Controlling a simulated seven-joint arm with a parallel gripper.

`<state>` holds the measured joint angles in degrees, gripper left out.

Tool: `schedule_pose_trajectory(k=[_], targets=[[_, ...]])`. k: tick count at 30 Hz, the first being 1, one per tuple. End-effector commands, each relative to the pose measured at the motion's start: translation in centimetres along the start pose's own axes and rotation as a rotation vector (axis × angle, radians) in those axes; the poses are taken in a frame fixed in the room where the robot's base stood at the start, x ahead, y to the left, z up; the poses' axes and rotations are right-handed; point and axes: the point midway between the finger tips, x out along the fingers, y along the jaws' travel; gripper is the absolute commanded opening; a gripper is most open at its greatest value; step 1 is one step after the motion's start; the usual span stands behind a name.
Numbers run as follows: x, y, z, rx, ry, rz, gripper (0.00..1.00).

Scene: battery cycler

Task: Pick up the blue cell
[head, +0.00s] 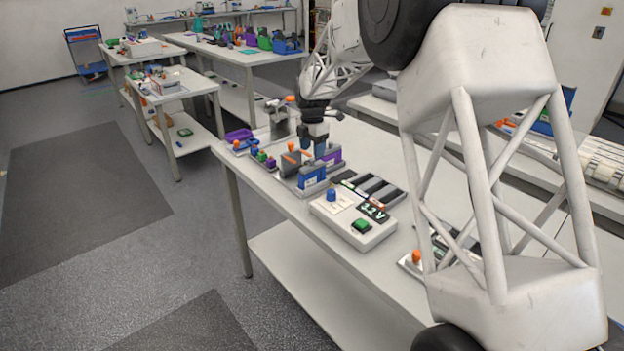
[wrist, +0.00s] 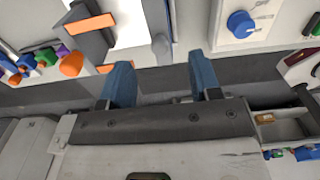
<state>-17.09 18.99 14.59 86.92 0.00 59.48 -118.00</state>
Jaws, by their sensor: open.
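The blue cell (head: 312,175) stands upright at the front of a grey holder on the near bench, in the head view. A purple cell (head: 332,157) stands just behind it to the right. My gripper (head: 319,149) points down above and slightly behind the blue cell, apart from it as far as I can tell. In the wrist view my gripper (wrist: 162,78) shows two bluish fingers spread wide with nothing held between them. I cannot make out the blue cell for certain in the wrist view.
A white tester (head: 352,238) with a blue knob (head: 331,194), a green button (head: 361,226) and a 3.2 V display stands to the right. A dark slotted rack (head: 375,188) lies behind it. An orange-marked dark block (head: 290,160) and several small coloured plugs sit left.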

Motion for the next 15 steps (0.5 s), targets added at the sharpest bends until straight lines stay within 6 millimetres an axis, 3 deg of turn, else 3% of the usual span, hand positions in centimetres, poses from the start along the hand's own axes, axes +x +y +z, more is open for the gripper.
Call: schedule_pose_trajectory(k=[15], targets=[[2.6, 0.0, 0.0, 0.001, 0.0, 0.0, 0.57]])
